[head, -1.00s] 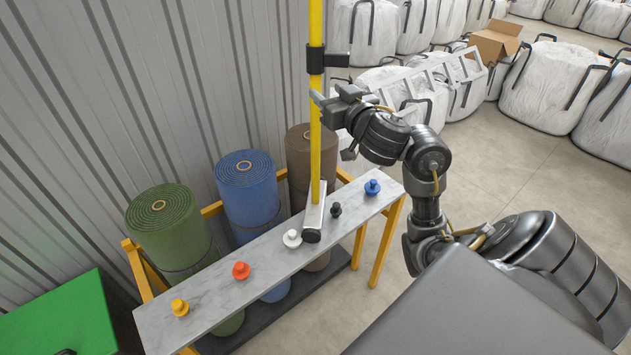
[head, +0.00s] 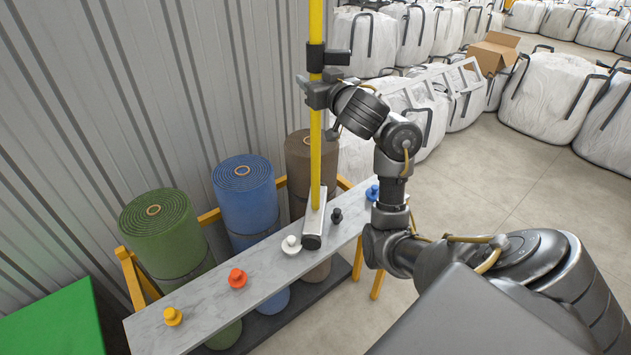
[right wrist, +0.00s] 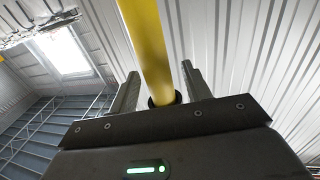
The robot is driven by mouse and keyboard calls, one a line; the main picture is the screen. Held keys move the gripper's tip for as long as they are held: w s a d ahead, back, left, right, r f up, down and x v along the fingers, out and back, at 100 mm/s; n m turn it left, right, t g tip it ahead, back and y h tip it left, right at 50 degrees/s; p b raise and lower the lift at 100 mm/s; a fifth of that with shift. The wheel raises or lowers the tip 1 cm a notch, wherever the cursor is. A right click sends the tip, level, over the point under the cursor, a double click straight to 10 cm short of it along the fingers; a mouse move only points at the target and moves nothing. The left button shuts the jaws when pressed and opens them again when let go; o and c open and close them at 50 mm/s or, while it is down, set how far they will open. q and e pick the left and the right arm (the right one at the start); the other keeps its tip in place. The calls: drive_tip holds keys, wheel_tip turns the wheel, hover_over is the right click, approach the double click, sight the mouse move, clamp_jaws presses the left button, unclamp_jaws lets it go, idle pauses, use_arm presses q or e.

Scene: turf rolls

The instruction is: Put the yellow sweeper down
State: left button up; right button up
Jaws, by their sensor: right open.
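The yellow sweeper (head: 316,160) stands upright, its long pole running out of the top of the head view. Its grey head (head: 313,225) rests on the pale marble-topped bench (head: 215,275). A black clamp (head: 316,58) sits on the pole above my right gripper. My right gripper (head: 317,105) is open at the pole, below the clamp. In the right wrist view, the yellow pole (right wrist: 145,40) runs between the two spread fingers of my right gripper (right wrist: 160,70). I cannot tell whether either finger touches it. My left gripper is not in view.
Yellow (head: 172,317), orange (head: 238,279), white (head: 291,245), black (head: 336,215) and blue (head: 372,193) knobs line the bench. Green (head: 165,235), blue (head: 247,200) and brown (head: 300,165) rolls stand behind it. A corrugated wall (head: 120,90) is at left; white bags (head: 550,95) stand at right.

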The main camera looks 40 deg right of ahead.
clamp_jaws()
idle(1.3)
drive_tip(key=shift+r, duration=0.1)
